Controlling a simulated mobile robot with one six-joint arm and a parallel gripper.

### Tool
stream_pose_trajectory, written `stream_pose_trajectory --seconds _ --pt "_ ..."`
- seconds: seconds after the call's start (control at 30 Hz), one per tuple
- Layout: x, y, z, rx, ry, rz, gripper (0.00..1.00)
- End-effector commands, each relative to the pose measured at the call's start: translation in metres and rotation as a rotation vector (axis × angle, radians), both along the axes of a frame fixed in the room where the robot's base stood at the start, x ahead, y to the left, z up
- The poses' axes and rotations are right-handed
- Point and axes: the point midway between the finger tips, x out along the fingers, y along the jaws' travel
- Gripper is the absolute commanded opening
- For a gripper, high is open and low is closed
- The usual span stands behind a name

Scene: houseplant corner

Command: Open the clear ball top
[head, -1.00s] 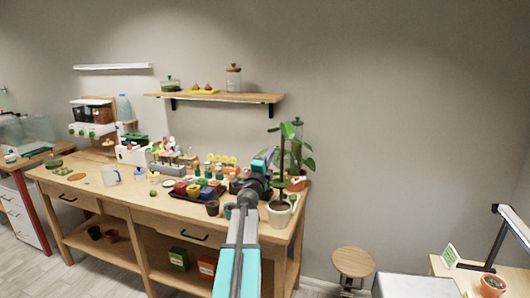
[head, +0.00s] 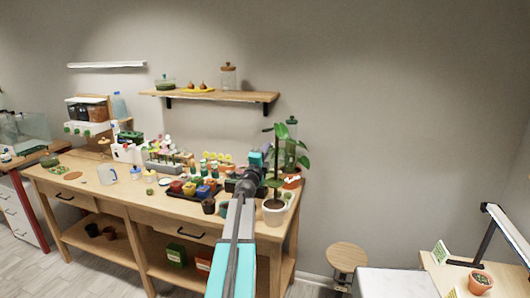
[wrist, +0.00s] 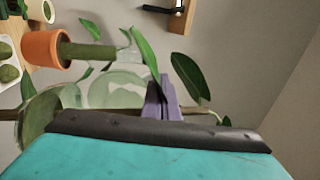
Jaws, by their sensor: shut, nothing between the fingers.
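My gripper (head: 257,160) is at the right end of the wooden workbench, just left of the potted plant (head: 280,165). In the wrist view its purple fingers (wrist: 161,98) are closed together with nothing between them, among leaves. A clear, greenish rounded glass vessel (wrist: 112,88) is just left of the fingers, partly behind leaves and a stem; touching or apart I cannot tell. In the head view a tall clear glass vessel (head: 291,153) stands behind the plant, mostly hidden by leaves.
A terracotta pot (wrist: 42,48) is left of the glass in the wrist view. Small coloured pots in a dark tray (head: 177,193) crowd the bench left of my arm. A wall shelf (head: 212,95) holds glass jars. A stool (head: 347,256) stands right of the bench.

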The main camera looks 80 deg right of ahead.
Motion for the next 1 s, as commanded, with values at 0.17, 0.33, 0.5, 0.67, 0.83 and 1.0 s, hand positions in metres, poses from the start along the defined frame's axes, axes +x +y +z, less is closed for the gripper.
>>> stream_pose_trajectory --seconds 0.17,0.33,0.5,0.67,0.83,1.0 --pt "-0.005 -0.018 0.002 -0.001 0.0 -0.004 0.0" --pt "-0.008 -0.027 0.003 0.0 0.001 -0.004 0.0" --pt "-0.009 -0.031 0.004 0.0 0.001 -0.004 0.0" --pt "-0.01 -0.032 0.004 0.0 0.001 -0.004 0.0" --pt "-0.01 -0.032 0.004 0.0 0.001 -0.004 0.0" --pt "-0.01 -0.032 0.004 0.0 0.001 -0.005 0.0"
